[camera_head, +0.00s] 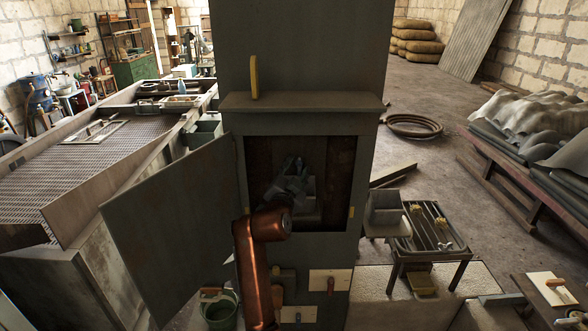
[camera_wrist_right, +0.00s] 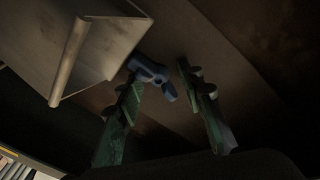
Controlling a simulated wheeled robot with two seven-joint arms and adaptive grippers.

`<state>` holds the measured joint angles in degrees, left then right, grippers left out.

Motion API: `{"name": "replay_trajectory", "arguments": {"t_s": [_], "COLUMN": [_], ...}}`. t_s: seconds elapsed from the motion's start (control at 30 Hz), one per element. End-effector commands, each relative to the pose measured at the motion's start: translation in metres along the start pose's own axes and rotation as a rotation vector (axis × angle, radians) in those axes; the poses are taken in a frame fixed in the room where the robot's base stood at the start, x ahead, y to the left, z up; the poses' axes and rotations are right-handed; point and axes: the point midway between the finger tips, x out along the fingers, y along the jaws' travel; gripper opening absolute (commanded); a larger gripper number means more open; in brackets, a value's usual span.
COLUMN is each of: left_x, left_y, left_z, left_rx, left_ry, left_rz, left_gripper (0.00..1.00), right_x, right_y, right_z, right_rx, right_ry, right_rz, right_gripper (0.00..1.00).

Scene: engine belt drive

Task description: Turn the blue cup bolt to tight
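The blue cup bolt (camera_wrist_right: 152,77) shows in the right wrist view as a small blue, lobed piece on a dim brownish surface. My right gripper (camera_wrist_right: 160,82) is open there, with one green finger on each side of the bolt. The left finger looks very close to the bolt; I cannot tell whether it touches. In the head view my right gripper (camera_head: 293,168) is inside the dark cabinet opening at the end of my orange arm, and the bolt cannot be made out. My left gripper is not in view.
The grey cabinet (camera_head: 300,122) has its door (camera_head: 170,225) swung open to the left. A pale box-like part (camera_wrist_right: 95,50) with a rod edge sits close to the left finger in the wrist view. The opening's side walls are near my gripper.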

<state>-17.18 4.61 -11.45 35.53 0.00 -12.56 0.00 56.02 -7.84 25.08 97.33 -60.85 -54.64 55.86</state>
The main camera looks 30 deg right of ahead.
Motion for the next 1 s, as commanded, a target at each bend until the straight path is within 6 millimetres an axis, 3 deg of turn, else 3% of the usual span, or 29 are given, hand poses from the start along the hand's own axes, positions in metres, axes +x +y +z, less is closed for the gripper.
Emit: {"name": "replay_trajectory", "arguments": {"t_s": [0.17,0.53,1.0], "left_x": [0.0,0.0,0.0], "left_y": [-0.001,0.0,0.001], "left_z": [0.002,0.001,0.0], "left_rx": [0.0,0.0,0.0], "left_ry": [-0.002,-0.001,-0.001], "left_rz": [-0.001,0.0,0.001], "left_gripper": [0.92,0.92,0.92], "right_x": [-0.013,-0.067,-0.074], "right_y": [-0.001,0.0,-0.001], "right_z": [0.0,0.001,0.001], "right_rx": [0.001,0.002,0.001], "right_ry": [0.001,-0.002,-0.001], "right_rz": [-0.003,-0.001,-0.001], "right_gripper": [0.34,0.34,0.34]}}
